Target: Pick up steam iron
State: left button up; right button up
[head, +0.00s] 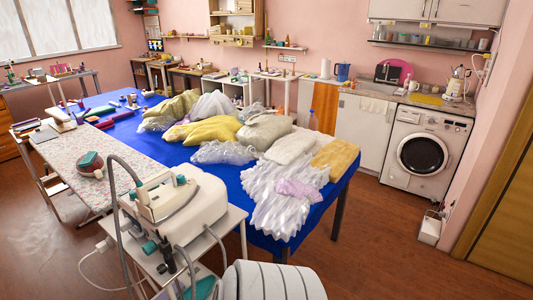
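The steam iron (160,196) is cream-white with teal parts. It rests on top of a bulky cream steam station (205,212) in the lower left of the head view. A thick grey hose (122,215) arches up beside it and runs down the left side. The station stands on a small white trolley (228,226). Neither of my grippers shows in this view, and nothing is seen touching the iron.
A patterned ironing board (75,160) lies left of the trolley. Behind is a blue-covered table (185,152) piled with folded garments and bagged clothes. A pale ribbed rounded object (270,283) fills the bottom edge. Brown floor (385,240) is clear at right.

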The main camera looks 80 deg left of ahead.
aim_at(158, 205)
jog(key=u, duration=2.55)
